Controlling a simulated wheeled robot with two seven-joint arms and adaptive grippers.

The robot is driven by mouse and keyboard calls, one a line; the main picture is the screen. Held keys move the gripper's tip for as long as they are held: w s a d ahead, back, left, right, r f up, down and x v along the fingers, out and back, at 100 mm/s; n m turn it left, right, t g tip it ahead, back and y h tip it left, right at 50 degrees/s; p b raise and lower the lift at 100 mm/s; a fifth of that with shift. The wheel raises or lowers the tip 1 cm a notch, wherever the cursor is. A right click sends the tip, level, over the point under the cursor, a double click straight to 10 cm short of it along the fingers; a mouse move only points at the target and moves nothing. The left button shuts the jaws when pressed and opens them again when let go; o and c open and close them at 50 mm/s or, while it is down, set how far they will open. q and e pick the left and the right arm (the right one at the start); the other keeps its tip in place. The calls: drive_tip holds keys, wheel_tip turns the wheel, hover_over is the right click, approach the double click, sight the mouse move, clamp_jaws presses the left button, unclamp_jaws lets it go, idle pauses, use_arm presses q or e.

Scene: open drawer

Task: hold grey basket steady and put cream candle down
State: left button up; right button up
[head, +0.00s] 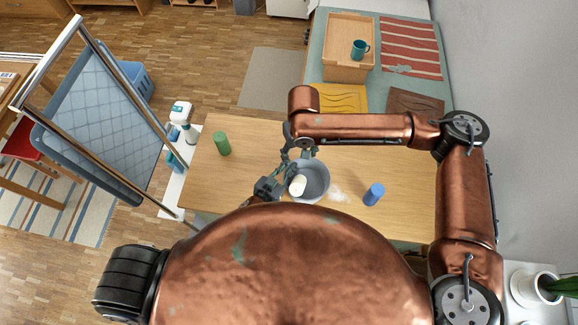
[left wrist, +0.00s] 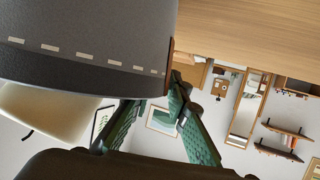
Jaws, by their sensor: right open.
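The grey basket (head: 322,180) stands on the wooden table; its dark wall fills the upper left of the left wrist view (left wrist: 85,45). The cream candle (head: 298,185) is inside the basket, near its left side. It shows past the basket's rim in the left wrist view (left wrist: 45,112), which looks upside down. My left gripper (head: 279,179) is at the basket's left side, its green fingers beside the rim (left wrist: 158,100). Whether they clamp the wall is unclear. My right gripper (head: 298,157) is open above the basket's far left edge, apart from the candle.
A green candle (head: 222,143) stands at the table's left and a blue candle (head: 374,194) to the basket's right. A metal-framed panel (head: 105,120) stands left of the table. The table (head: 255,135) is clear behind the basket's left.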

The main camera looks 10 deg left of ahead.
use_arm(q)
drive_tip(key=shift+o, duration=1.4)
drive_tip(key=v, duration=1.2)
